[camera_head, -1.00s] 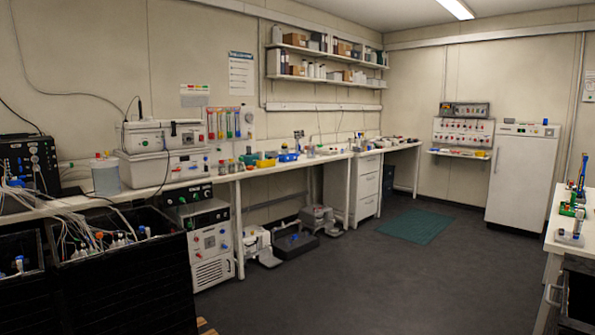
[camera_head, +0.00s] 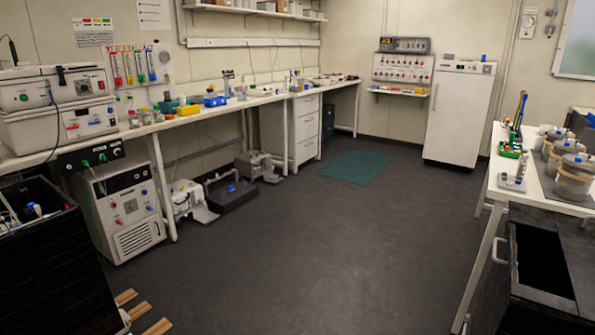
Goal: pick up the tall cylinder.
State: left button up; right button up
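No gripper of mine shows in the head view. I cannot tell for certain which thing is the tall cylinder. A slim upright dark-and-blue item (camera_head: 520,108) stands on the white table at the right, by a green rack (camera_head: 511,148). A small grey stand with a clear upright part (camera_head: 514,177) is on the same table nearer to me.
A white table (camera_head: 545,193) is at the right, with an open black bin (camera_head: 543,258) below it. A long bench (camera_head: 200,112) runs along the left wall. A white fridge (camera_head: 459,112) and a green mat (camera_head: 356,167) are at the back. The middle floor (camera_head: 300,240) is clear.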

aim_at(226, 87)
jog(key=i+z, duration=0.2)
jog(key=i, duration=3.95)
jog(key=i+u, duration=0.1)
jog(key=i, duration=1.3)
jog(key=i+l, duration=0.15)
jog(key=i, duration=1.25)
jog(key=i+l+u, duration=0.15)
jog(key=i+u, duration=0.25)
jog(key=i+l+u, duration=0.4)
jog(key=i, duration=0.25)
jog(key=j, duration=0.1)
